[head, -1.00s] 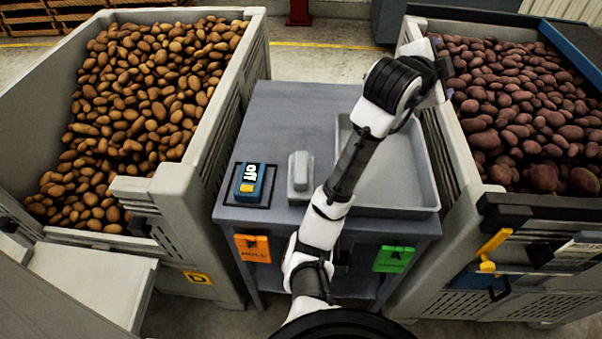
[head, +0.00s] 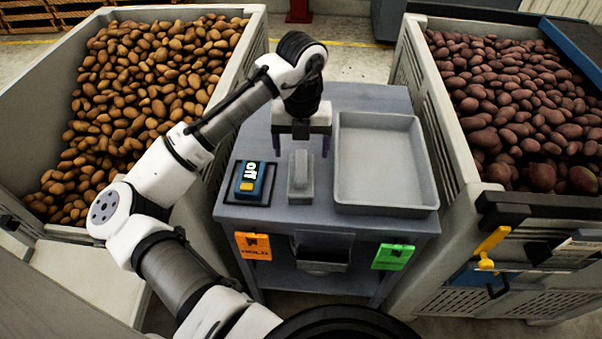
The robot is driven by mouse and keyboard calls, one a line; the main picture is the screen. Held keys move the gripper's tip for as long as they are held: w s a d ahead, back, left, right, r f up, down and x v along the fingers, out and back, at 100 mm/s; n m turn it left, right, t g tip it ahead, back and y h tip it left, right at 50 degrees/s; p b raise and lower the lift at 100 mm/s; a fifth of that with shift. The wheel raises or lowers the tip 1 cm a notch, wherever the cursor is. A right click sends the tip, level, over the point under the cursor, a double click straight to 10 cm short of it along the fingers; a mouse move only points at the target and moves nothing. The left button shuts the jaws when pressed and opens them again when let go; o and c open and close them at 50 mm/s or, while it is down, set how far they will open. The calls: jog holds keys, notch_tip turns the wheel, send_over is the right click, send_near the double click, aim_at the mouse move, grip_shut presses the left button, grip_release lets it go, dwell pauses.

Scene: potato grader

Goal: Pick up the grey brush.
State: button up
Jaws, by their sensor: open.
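The grey brush (head: 300,174) stands on the grey table, between the blue device and the tray. My gripper (head: 301,150) points down over the table, just above or behind the brush. Its two dark fingers are spread apart, one to each side of the brush in the picture. The gripper is open and empty. The exact height and distance between the fingers and the brush cannot be told from this view.
A blue device (head: 249,181) reading "off" lies left of the brush. An empty grey tray (head: 428,185) lies to its right. Potato crates (head: 215,110) and (head: 440,110) flank the table. Orange (head: 253,246) and green (head: 393,257) tags hang on its front.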

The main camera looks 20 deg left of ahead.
aim_at(301, 174)
notch_tip(301, 174, down, 10)
jog(key=shift+w+r+p, duration=0.1)
jog(key=shift+r+p, duration=0.15)
jog(key=shift+p, duration=1)
jog(key=c, duration=1.2)
